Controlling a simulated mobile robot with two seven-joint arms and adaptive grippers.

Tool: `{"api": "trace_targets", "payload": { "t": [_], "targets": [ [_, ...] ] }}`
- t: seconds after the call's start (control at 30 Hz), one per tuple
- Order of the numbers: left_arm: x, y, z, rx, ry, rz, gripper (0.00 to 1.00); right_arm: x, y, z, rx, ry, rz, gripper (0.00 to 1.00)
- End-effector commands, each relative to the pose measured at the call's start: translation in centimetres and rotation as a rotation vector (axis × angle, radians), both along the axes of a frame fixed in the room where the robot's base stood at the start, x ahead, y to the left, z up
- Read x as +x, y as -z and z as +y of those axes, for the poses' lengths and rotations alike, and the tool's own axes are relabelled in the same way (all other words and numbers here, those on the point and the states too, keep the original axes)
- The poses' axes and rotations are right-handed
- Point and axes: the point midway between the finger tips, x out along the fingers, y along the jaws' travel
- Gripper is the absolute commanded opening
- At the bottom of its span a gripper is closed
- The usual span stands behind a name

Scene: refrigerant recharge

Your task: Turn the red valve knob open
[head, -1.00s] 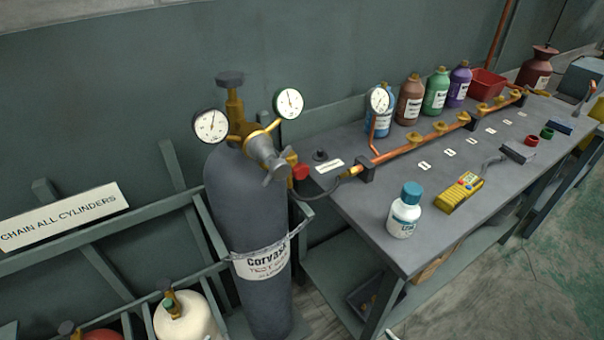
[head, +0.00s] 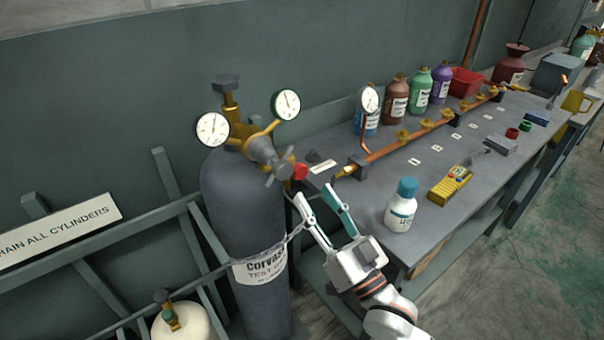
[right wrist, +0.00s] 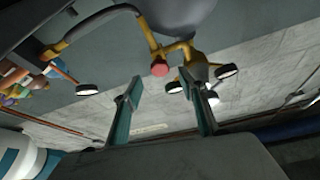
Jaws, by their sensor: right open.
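The red valve knob (head: 300,171) sits on the right side of the brass regulator (head: 262,150) on top of the grey gas cylinder (head: 245,205). It also shows in the right wrist view (right wrist: 159,69), beyond and between the fingers. My right gripper (head: 316,194) is open and empty, a little below and to the right of the knob, apart from it. Its fingers point up toward the knob. In the right wrist view the two teal-padded fingers (right wrist: 165,108) stand wide apart. My left gripper is not in view.
The workbench (head: 400,255) stands right of the cylinder, with a white blue-capped bottle (head: 400,208) near its front edge. A copper pipe manifold (head: 390,149) and a yellow meter (head: 450,185) are on it. A chain (head: 290,235) goes round the cylinder. Two gauges flank the regulator.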

Motion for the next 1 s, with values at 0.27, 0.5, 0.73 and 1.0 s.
{"api": "trace_targets", "payload": {
  "t": [0.27,0.5,0.73,1.0],
  "targets": [
    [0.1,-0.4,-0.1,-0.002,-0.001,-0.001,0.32,2.9,-1.6,1.7,0.003,0.000,-0.003,0.41],
    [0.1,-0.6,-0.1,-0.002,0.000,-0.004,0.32,5.3,-2.6,3.2,0.002,0.001,0.000,0.41],
    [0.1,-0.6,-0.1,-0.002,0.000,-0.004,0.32,6.0,-2.8,3.6,0.000,0.001,0.000,0.41],
    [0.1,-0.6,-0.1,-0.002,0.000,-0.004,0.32,6.0,-2.8,3.6,0.000,0.001,0.001,0.18]
  ]
}}
